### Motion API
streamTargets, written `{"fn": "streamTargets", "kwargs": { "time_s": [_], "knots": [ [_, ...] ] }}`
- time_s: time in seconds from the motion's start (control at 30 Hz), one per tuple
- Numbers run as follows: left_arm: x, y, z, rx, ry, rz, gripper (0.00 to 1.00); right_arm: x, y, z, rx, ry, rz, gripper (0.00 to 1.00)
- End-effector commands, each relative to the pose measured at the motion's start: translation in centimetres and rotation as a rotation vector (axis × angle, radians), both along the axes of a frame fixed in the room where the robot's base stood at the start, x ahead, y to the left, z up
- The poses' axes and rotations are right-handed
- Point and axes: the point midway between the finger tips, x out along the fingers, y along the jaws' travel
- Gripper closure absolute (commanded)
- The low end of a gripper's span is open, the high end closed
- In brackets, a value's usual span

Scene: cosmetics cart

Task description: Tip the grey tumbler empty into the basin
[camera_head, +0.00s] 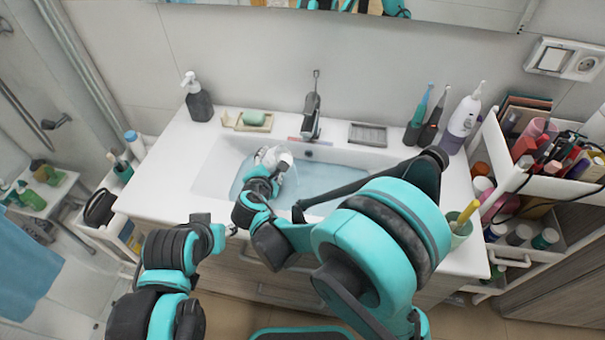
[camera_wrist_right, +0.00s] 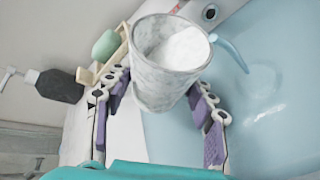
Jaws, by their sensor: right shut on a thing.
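The grey tumbler (camera_wrist_right: 160,82) has a marbled surface and is held between the purple-padded fingers of my right gripper (camera_wrist_right: 165,112). Its open mouth shows a white patch inside. A thin pale-blue arc, looking like liquid, curves from its rim over the basin (camera_wrist_right: 285,100). In the head view, my right gripper (camera_head: 267,172) is over the left part of the basin (camera_head: 212,170), with the tumbler (camera_head: 272,155) partly hidden by it. The basin looks pale blue inside. My left gripper (camera_head: 229,230) is near the counter's front edge, too unclear to read.
A dark faucet (camera_head: 312,108) stands behind the basin. A soap dish (camera_head: 248,122) with green soap and a dark pump bottle (camera_head: 199,104) are at the back left. Electric toothbrushes (camera_head: 426,122) stand at the back right. A green cup (camera_head: 459,228) is at the right front.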

Motion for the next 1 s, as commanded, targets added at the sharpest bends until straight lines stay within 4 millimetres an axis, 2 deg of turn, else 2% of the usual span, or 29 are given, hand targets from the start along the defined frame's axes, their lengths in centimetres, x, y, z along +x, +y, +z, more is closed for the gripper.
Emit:
{"fn": "streamTargets", "kwargs": {
  "time_s": [1.0],
  "knots": [
    [0.01, 0.00, 0.25, 0.000, 0.000, 0.000, 0.60, -0.41, 0.62, 0.77, 0.112, -0.050, 0.007, 0.84]
  ]
}}
